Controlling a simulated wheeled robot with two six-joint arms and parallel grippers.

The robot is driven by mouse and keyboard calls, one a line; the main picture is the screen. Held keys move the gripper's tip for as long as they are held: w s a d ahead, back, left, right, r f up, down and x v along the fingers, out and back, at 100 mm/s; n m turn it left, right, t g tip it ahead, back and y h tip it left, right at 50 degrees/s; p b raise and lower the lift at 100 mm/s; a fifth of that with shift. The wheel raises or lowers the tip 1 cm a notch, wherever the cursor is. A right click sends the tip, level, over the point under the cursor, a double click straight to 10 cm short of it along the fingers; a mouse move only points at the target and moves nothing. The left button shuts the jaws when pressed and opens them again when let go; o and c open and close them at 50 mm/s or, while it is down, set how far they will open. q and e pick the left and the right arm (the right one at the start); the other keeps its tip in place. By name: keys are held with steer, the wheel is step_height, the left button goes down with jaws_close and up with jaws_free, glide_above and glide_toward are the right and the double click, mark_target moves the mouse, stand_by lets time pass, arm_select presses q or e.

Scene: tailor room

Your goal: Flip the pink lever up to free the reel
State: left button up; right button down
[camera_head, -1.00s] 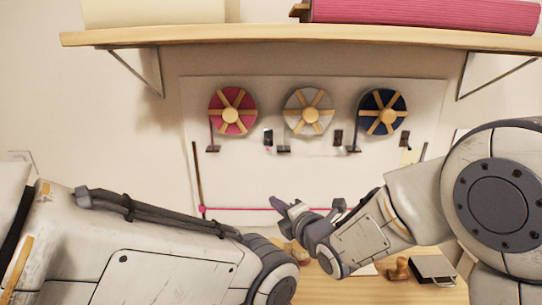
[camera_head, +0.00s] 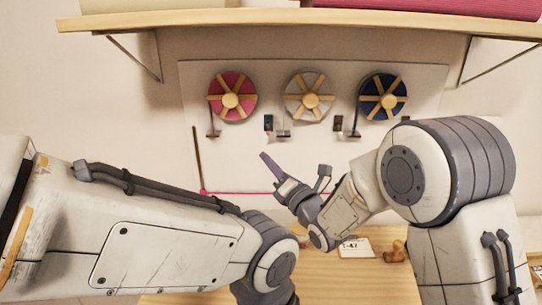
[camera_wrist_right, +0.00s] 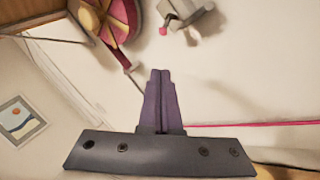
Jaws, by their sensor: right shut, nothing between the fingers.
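The pink reel (camera_head: 232,97) with tan spokes hangs on the white wall panel, left of a grey reel (camera_head: 308,97) and a blue reel (camera_head: 383,97). A small dark block (camera_head: 268,123) sits right of the pink reel; its lever is too small to read in the head view. In the right wrist view a pink lever tip (camera_wrist_right: 163,31) shows beside a grey block (camera_wrist_right: 188,14), near the pink reel (camera_wrist_right: 119,14). My right gripper (camera_head: 265,157) is shut and empty, below that block and apart from it. It also shows in the wrist view (camera_wrist_right: 160,75). My left gripper is hidden.
A wooden shelf (camera_head: 300,22) with fabric rolls overhangs the panel. A pink ribbon (camera_head: 225,193) runs along the panel's lower part. A wooden table (camera_head: 330,285) below holds a white card (camera_head: 356,247) and a brown object (camera_head: 395,252).

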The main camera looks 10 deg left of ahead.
mark_target(268, 129)
steer(key=p+x, duration=0.2)
steer(key=x, duration=0.5)
steer(key=shift+d+r+p, duration=0.1)
steer(key=shift+r+p, duration=0.05)
steer(key=shift+p, duration=0.25)
steer(key=shift+w+r+p, duration=0.2)
steer(key=shift+w+p, duration=0.05)
steer(key=shift+p, duration=0.05)
steer(key=d, duration=0.1)
steer(key=p, duration=0.1)
steer(key=d+r, duration=0.1)
steer(key=shift+s+d, duration=0.35)
steer(key=shift+d+p, duration=0.25)
steer(key=shift+p, duration=0.05)
steer(key=shift+s+a+r, duration=0.1)
steer(key=shift+r+m+h, duration=0.2)
steer(key=shift+m+h, duration=0.1)
steer(key=shift+g, duration=0.3)
